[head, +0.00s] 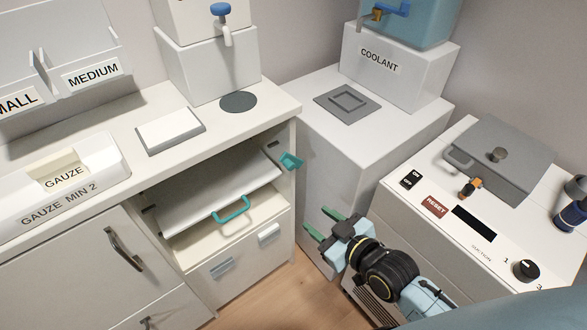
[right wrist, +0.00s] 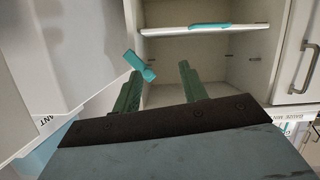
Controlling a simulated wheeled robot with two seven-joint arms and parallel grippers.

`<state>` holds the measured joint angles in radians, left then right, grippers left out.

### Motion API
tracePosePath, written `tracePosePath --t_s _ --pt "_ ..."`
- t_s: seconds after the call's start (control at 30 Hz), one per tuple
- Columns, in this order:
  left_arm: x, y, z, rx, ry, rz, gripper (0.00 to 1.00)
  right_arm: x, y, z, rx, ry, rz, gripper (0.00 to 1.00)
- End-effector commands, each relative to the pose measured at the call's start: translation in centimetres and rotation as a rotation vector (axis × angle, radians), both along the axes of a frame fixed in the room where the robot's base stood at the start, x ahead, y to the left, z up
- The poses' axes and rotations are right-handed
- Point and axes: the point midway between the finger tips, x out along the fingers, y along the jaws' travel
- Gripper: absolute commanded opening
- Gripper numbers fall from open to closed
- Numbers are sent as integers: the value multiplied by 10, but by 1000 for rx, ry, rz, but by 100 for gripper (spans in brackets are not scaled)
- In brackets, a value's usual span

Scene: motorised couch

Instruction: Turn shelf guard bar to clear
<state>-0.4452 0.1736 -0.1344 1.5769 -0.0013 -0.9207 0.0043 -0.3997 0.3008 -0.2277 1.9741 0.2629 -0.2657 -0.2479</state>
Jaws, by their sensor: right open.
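A short teal bar (head: 291,161), which looks like the shelf guard bar, is mounted at the right front edge of the open cabinet bay. It sticks out from the side post. The white pull-out shelf (head: 205,205) sits in the bay, with a teal handle (head: 232,210) on its front. My right gripper (head: 319,223) is open and empty, in front of the bay, below and right of the bar. In the right wrist view, the teal bar (right wrist: 139,65) shows near the tip of the left finger; I cannot tell whether they touch. My left gripper is out of view.
The counter above holds a grey pad (head: 170,130) and a gauze bin (head: 65,180). A white block labelled COOLANT (head: 395,65) stands behind on a lower white cabinet. A suction unit with a RESET button (head: 435,206) is close right of my arm. Floor (head: 285,290) is clear below.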

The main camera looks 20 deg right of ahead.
Motion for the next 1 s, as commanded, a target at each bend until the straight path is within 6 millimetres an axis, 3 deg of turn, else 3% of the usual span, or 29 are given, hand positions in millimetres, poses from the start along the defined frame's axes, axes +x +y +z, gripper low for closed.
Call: tracePosePath --t_s 0.1,0.2,0.4,0.57,1.0 --pt "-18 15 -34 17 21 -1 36 13 -8 7 20 -150 -2 43" --pt "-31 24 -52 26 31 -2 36 19 -16 13 31 -241 -11 43" --pt "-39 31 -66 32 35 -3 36 26 -22 20 41 -326 -23 43" --pt "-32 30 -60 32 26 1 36 43 -16 21 44 -334 -24 43" --pt "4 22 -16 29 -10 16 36 125 10 20 43 -330 -23 43"
